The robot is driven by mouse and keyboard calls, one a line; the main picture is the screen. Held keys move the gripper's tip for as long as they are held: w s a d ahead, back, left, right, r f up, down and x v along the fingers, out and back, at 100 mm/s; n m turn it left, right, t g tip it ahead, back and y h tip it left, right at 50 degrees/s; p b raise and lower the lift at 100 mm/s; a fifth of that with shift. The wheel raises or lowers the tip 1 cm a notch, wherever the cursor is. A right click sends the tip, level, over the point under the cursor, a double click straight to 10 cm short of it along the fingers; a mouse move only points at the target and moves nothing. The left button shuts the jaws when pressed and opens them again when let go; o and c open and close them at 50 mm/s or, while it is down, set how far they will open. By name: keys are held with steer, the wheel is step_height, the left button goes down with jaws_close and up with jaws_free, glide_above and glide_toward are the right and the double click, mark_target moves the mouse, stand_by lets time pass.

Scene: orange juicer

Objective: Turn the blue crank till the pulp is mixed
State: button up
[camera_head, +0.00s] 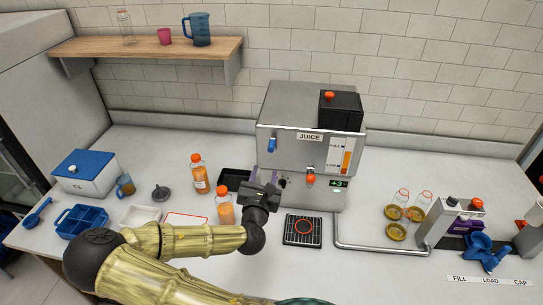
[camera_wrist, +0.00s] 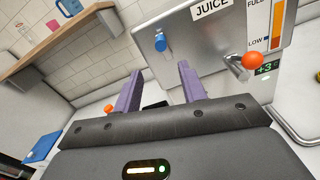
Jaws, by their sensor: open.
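The juicer (camera_head: 285,128) is a steel box marked JUICE, with a black hopper on top. A small blue handle, seemingly the crank (camera_head: 271,144), hangs on the left of its front face. In the wrist view the blue crank (camera_wrist: 160,42) shows upper middle, beyond my fingers. My gripper (camera_head: 279,183) is in front of the juicer's lower left, below the crank and apart from it. In the wrist view my gripper (camera_wrist: 158,84) has its purple fingers spread, with nothing between them. The pulp is not visible.
An orange knob (camera_head: 310,179) sticks out of the juicer's front. Orange-capped bottles (camera_head: 199,175) stand left of my gripper. A black drip grate (camera_head: 303,230) lies in front of the juicer. Jars (camera_head: 417,210) and a capping station with blue parts (camera_head: 484,248) stand at right.

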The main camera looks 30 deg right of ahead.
mark_target(272, 149)
steer(key=shift+w+d+f+b, duration=0.15)
steer(key=shift+d+b, duration=0.05)
steer(key=shift+b, duration=0.45)
steer(key=p+x, duration=0.4)
steer(key=x, duration=0.7)
steer(key=shift+w+d, duration=0.25)
jaws_close()
steer(key=shift+d, duration=0.1)
